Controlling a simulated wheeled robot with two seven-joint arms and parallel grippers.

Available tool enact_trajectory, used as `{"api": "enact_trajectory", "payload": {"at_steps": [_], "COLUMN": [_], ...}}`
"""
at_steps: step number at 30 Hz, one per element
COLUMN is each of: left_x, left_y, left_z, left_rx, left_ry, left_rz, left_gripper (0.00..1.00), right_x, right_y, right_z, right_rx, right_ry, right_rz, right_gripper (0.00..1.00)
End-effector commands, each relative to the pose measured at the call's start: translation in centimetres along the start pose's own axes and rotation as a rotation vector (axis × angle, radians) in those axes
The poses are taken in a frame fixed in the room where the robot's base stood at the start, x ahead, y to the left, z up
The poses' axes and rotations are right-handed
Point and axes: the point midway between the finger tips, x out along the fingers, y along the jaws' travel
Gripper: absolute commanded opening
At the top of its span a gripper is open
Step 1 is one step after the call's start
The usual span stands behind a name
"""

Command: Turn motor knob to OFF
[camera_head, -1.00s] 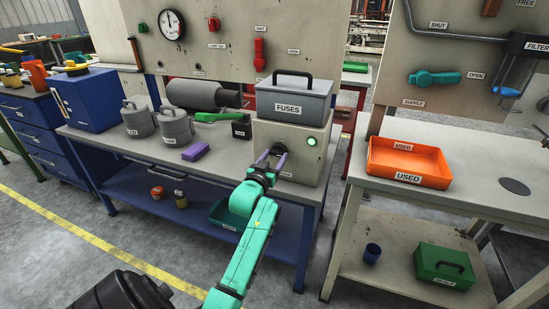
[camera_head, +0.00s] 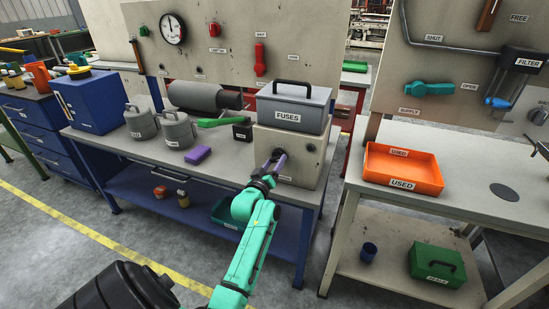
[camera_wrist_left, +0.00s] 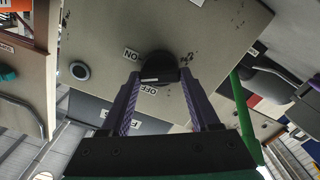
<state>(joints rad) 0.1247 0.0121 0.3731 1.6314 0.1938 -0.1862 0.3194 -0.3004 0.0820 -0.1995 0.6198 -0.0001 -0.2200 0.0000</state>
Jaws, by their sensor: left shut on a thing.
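The beige motor box (camera_head: 308,165) stands on the grey bench, and its round lamp (camera_head: 311,148) is unlit. My left gripper (camera_head: 275,158) reaches its front face from below. In the left wrist view the black knob (camera_wrist_left: 158,66) sits between the purple fingers of my left gripper (camera_wrist_left: 157,82), which is shut on it. An ON label (camera_wrist_left: 131,55) and an OFF label (camera_wrist_left: 148,88) are beside the knob. The lamp (camera_wrist_left: 79,70) looks grey there too. The knob is largely hidden in the head view. My right gripper is not in view.
A grey FUSES box (camera_head: 294,105) sits on top of the motor box. An orange USED tray (camera_head: 403,170) is on the right bench, across a gap.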

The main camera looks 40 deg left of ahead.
Motion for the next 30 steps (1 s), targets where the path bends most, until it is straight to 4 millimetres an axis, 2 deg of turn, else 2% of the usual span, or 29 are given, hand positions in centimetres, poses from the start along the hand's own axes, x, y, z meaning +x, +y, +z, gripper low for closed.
{"api": "enact_trajectory", "payload": {"at_steps": [1,12,30], "left_x": [0.0,0.0,0.0], "left_y": [0.2,0.1,0.1], "left_z": [-0.3,-0.2,0.0], "left_rx": [-0.045,-0.395,-0.905], "left_ry": [-0.001,-0.001,-0.001], "left_rz": [-0.001,-0.001,0.000], "left_gripper": [0.07,0.07,0.07], "right_x": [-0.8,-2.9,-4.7], "right_y": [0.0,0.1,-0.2], "right_z": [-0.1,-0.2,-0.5], "right_rx": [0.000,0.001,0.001], "right_ry": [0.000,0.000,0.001], "right_rz": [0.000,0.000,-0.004], "right_gripper": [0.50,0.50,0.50]}}
